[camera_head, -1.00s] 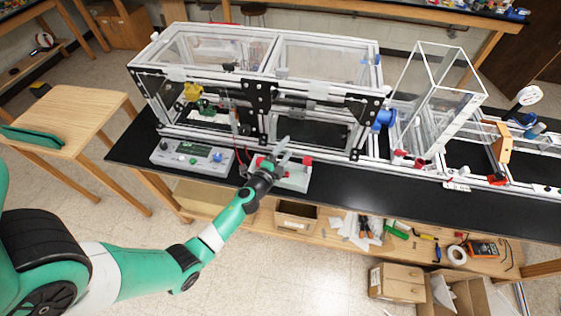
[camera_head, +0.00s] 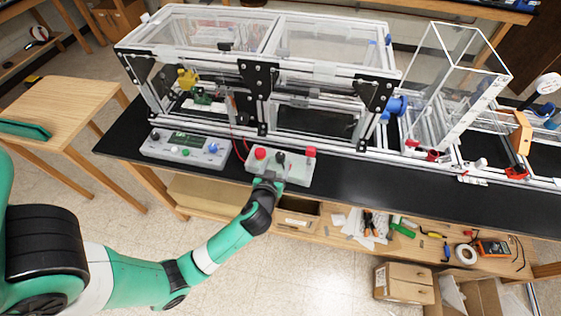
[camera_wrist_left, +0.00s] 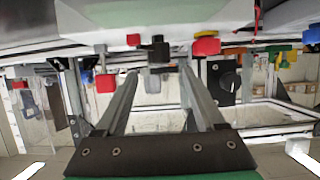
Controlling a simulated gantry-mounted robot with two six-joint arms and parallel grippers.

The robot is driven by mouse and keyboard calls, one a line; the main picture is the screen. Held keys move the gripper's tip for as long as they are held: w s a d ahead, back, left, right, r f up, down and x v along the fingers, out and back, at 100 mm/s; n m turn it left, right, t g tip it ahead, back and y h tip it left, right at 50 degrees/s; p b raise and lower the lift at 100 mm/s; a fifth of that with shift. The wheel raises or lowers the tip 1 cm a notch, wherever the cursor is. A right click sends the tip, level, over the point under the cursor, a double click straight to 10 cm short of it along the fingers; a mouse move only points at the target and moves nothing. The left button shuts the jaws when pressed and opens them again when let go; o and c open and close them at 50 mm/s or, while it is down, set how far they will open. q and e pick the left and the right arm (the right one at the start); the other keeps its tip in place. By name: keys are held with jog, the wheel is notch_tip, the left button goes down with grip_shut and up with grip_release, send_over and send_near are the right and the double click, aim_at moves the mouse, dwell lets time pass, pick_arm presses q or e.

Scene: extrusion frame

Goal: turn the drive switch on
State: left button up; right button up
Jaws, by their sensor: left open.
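A pale grey switch box (camera_head: 232,164) lies near the front edge of the black bench in the head view. It has a red knob (camera_head: 260,154) on the left, a red knob (camera_head: 311,152) on the right and a dark switch (camera_head: 280,158) between them. My left gripper (camera_head: 271,178) is at the box's front side, just in front of the dark switch. In the left wrist view my gripper (camera_wrist_left: 158,72) is open, its two fingers apart, with the dark switch (camera_wrist_left: 158,47) in line with the gap. I cannot tell whether they touch it. My right gripper is out of view.
A control panel with a display (camera_head: 186,147) lies left of the switch box. Behind stands a clear-walled extrusion frame (camera_head: 215,15). Red cables run up between panel and box. The black bench top (camera_head: 400,190) to the right is clear along its front.

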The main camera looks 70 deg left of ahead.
aim_at(281, 154)
pick_arm(q)
jog(key=b+x, duration=0.3)
jog(key=x, duration=0.3)
jog(key=shift+f+b, duration=0.15)
jog(key=shift+b, duration=0.25)
jog(key=shift+w+a, duration=0.25)
jog(key=shift+a, duration=0.1)
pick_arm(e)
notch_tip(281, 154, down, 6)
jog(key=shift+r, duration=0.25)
pick_arm(q)
grip_shut()
